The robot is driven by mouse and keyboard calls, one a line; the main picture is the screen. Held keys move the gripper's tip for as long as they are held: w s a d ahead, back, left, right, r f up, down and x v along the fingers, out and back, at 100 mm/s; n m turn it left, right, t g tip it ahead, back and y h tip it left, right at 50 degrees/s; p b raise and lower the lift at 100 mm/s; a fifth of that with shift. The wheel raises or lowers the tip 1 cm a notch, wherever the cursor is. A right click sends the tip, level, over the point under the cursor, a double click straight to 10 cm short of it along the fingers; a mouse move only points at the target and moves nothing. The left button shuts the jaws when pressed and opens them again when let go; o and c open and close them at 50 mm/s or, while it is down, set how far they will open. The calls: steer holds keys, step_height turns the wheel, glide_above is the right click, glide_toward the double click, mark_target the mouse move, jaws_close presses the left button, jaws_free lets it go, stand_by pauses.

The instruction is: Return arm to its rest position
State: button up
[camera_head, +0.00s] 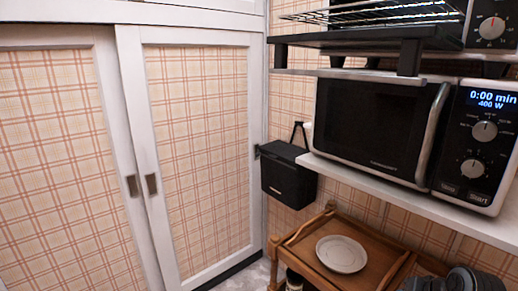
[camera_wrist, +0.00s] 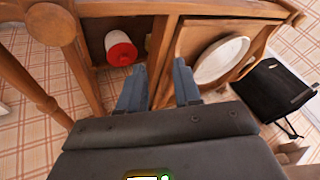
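My gripper (camera_wrist: 160,80) shows in the wrist view with its two blue-grey fingers apart and nothing held between them. Its fingers point toward a wooden trolley (camera_wrist: 188,8), which fills the upper part of that view. The wrist picture is strongly tilted. In the head view I cannot clearly make out the gripper.
In the head view, the trolley (camera_head: 305,247) carries a white plate (camera_head: 341,254) beneath a shelf (camera_head: 465,222) with a microwave (camera_head: 369,125). A black box (camera_head: 288,180) hangs on the wall. Sliding cupboard doors (camera_head: 200,150) stand left. A red-and-white container (camera_wrist: 121,50) sits within the trolley.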

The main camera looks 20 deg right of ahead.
steer(key=s+a+f+n+t+h+p, duration=0.15)
steer(key=s+a+n+t, duration=0.3)
steer(key=s+a, duration=1.1)
steer(key=s+a+r+n+t+y, duration=0.1)
steer(key=s+a+r+n+t, duration=0.1)
steer(key=s+a+r, duration=0.3)
steer(key=s+a+r+n+t+y, duration=0.1)
steer(key=s+a+r+n+t, duration=0.1)
steer(key=s+a+r, duration=0.4)
steer(key=s+r+n, duration=0.1)
steer(key=s+r, duration=0.3)
steer(key=r, duration=0.3)
steer(key=shift+a+n+y, duration=0.15)
steer(key=shift+n+y, duration=0.2)
steer(key=shift+f, duration=0.1)
